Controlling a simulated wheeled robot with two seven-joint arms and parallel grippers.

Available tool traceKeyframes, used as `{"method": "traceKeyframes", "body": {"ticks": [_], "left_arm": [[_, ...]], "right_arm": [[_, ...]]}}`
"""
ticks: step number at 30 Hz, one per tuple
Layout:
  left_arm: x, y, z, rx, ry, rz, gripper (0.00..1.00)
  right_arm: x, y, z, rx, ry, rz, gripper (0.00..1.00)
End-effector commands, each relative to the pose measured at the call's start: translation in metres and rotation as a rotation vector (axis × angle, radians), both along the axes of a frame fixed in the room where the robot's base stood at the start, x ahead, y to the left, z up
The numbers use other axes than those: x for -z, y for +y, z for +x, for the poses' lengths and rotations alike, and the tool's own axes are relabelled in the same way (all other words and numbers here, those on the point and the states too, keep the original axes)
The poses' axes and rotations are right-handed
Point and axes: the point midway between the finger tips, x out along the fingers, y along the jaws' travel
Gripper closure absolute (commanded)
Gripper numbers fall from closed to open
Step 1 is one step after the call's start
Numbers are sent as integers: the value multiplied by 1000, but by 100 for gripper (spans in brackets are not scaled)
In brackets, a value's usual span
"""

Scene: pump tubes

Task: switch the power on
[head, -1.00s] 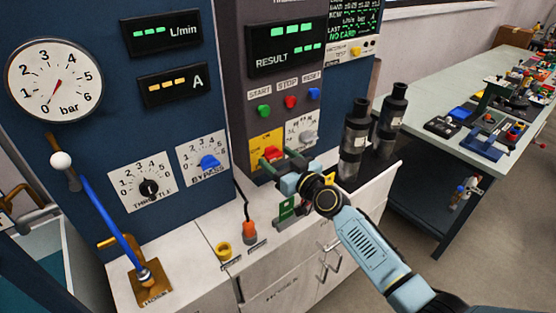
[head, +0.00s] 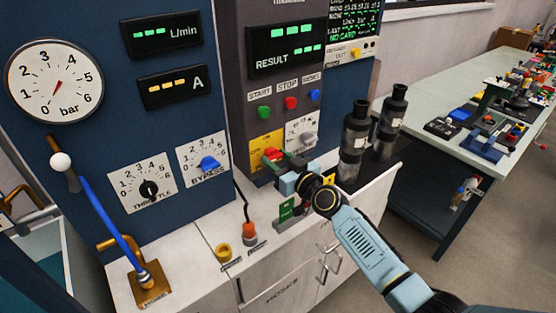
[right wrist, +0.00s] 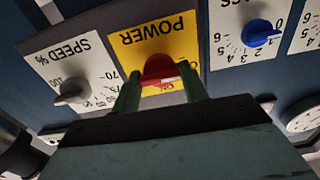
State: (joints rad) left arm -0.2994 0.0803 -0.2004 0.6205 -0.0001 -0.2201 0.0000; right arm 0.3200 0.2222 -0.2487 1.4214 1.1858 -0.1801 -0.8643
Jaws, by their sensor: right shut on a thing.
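The red power knob (head: 272,154) sits on a yellow plate (head: 262,143) low on the grey panel. In the right wrist view the yellow plate (right wrist: 150,42) reads POWER upside down, and the red knob (right wrist: 158,68) is between the green fingers. My right gripper (head: 284,161) is shut on the knob; it also shows in the right wrist view (right wrist: 161,86). My left gripper is out of view.
A speed knob (head: 309,138) is just right of the power plate. Start (head: 264,112), stop (head: 291,103) and reset (head: 313,94) buttons are above. The blue bypass knob (head: 209,163) is to the left. Dark cylinders (head: 354,140) stand at right on the white cabinet top.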

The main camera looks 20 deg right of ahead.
Motion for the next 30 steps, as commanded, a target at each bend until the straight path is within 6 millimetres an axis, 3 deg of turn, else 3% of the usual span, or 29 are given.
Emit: {"method": "traceKeyframes", "body": {"ticks": [8, 30], "left_arm": [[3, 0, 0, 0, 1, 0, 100], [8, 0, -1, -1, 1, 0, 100]], "right_arm": [[1, 0, 0, -1, 50, 139, 79], [1, 0, 0, 1, 289, 792, 79]]}}
